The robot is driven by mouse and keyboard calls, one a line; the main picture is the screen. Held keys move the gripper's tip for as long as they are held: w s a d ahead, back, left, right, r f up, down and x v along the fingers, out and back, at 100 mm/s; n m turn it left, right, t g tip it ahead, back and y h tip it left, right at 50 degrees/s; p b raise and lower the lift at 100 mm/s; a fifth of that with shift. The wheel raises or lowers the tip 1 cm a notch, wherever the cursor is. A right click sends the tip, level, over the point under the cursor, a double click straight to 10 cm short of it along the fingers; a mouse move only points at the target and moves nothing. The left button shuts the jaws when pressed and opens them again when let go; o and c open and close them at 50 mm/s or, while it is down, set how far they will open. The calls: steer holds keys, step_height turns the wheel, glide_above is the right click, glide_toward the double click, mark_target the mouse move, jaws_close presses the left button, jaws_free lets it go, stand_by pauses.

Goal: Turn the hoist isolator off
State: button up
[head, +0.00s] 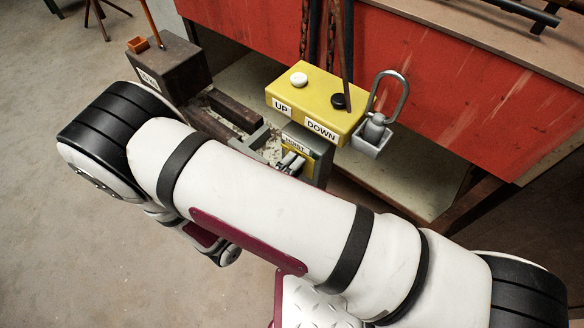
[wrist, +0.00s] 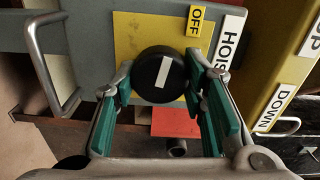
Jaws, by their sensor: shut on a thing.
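The hoist isolator is a grey box (head: 321,149) with a white HOIST label (head: 295,145), partly hidden behind my arm in the head view. In the wrist view its round black knob (wrist: 150,85) sits on a yellow plate (wrist: 135,45). The knob's white line runs nearly upright in the picture, its upper end leaning a little right. A yellow OFF label (wrist: 196,20) is above and right of the knob. My gripper (wrist: 163,88) has its green-padded fingers on either side of the knob, shut on it. The fingers look small in the head view.
A yellow UP/DOWN box (head: 315,98) with white and black buttons stands just beyond the isolator. A dark block (head: 170,68) is at the left. A red panel (head: 440,80) closes off the back.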

steer(key=shift+n, duration=1)
steer(key=o, duration=1.2)
steer(key=shift+c, duration=0.2)
steer(key=v, duration=1.2)
steer(key=shift+a, duration=0.1)
